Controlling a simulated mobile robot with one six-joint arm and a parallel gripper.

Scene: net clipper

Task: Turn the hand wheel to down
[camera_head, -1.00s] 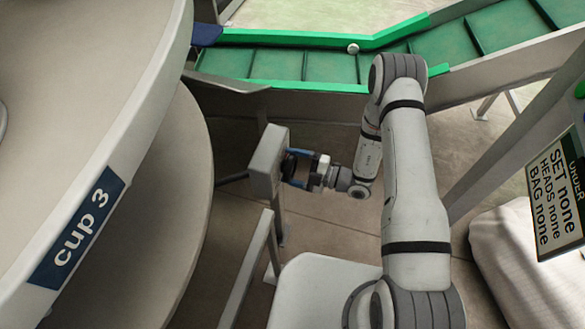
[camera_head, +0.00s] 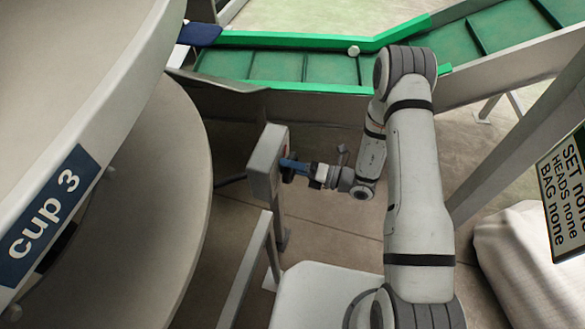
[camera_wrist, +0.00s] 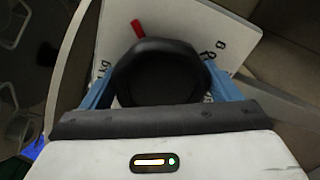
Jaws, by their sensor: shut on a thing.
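The black hand wheel (camera_wrist: 160,75) sits between the two blue fingers of my gripper (camera_wrist: 163,92) in the wrist view. The fingers press on its left and right sides. The wheel is on the face of a light grey box (camera_head: 264,160), whose plate (camera_wrist: 195,25) carries a "kg" mark at left and an "8" at right. A red pointer (camera_wrist: 137,27) sticks out above the wheel, leaning to the upper left. In the head view my gripper (camera_head: 292,166) meets the box's right face and mostly hides the wheel.
A large round machine (camera_head: 160,170) with a "cup 3" label (camera_head: 45,215) fills the left. A green conveyor (camera_head: 330,68) crosses behind the box. A sign (camera_head: 567,195) and a white sack (camera_head: 525,250) stand at right. A rail (camera_head: 245,270) runs below the box.

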